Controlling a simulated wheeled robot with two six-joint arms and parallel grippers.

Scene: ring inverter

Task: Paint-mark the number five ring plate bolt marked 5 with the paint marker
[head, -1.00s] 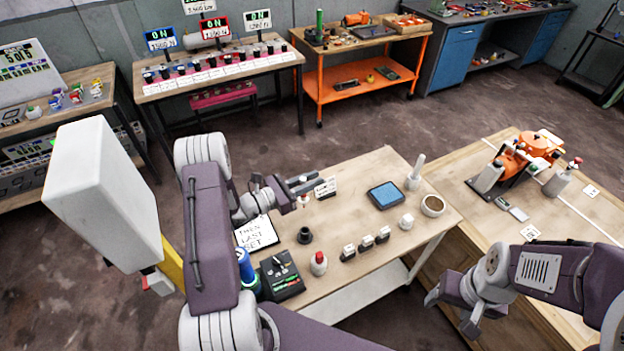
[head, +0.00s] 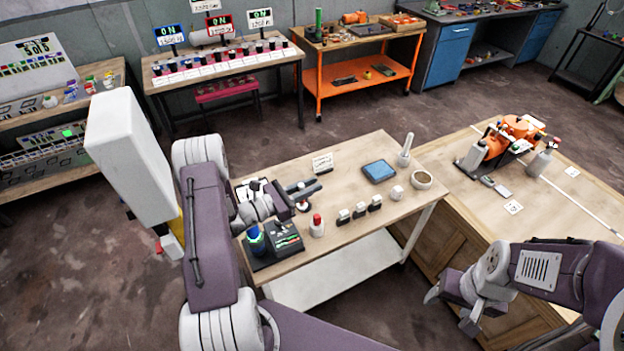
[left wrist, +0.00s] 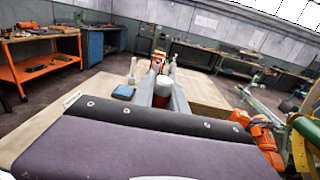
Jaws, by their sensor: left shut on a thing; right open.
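My left gripper (head: 306,189) is shut on a small white and red cylinder (left wrist: 163,88), which may be the paint marker. In the head view the held piece is small and partly hidden, low over the near table, in line with a dark round holder; I cannot tell whether they touch. An orange ring-shaped assembly (head: 510,136) stands on the right-hand table. Its bolts and number marks are too small to read, so bolt 5 cannot be picked out. My right gripper (head: 452,309) is open and empty, low at the front of the right-hand table.
On the near table (head: 345,185) are a red-capped white bottle (head: 317,226), several small labelled blocks (head: 360,210), a blue pad (head: 379,171), a bowl (head: 422,180), a card (head: 322,163) and a black device (head: 281,239). The right-hand table's front is mostly clear.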

